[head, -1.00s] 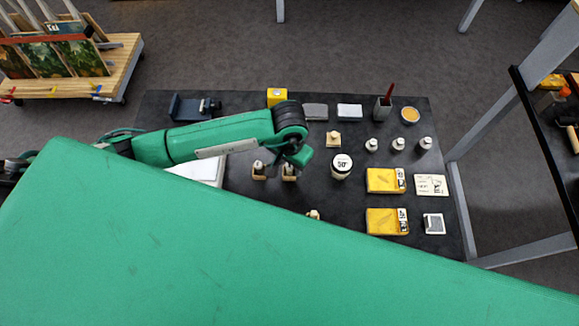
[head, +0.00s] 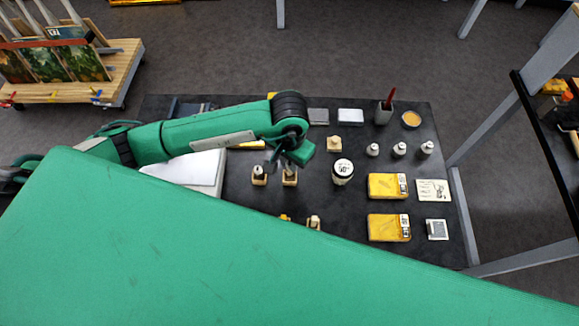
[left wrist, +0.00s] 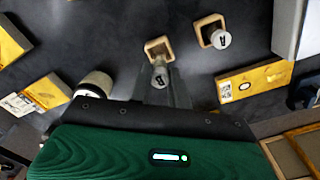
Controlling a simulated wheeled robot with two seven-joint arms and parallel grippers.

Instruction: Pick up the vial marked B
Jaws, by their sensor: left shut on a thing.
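My left gripper (head: 288,164) is over the right one of two small vials in wooden holders. In the left wrist view, its jaws (left wrist: 162,88) are shut on the capped vial (left wrist: 160,76). The wooden holder (left wrist: 157,47) is just beyond this vial; I cannot tell if the vial's foot is still inside it. The cap has a dark letter too small to read surely. The other vial (left wrist: 221,39), with a letter that looks like A, stands in its own holder (head: 259,180), apart from the gripper. My right gripper is not in view.
The dark table (head: 335,240) also bears a white-lidded jar (head: 343,170), yellow boxes (head: 388,185), several small white bottles (head: 400,149) and a cup with a red-handled tool (head: 384,115). A white pad (head: 195,170) lies left. The near table edge is hidden.

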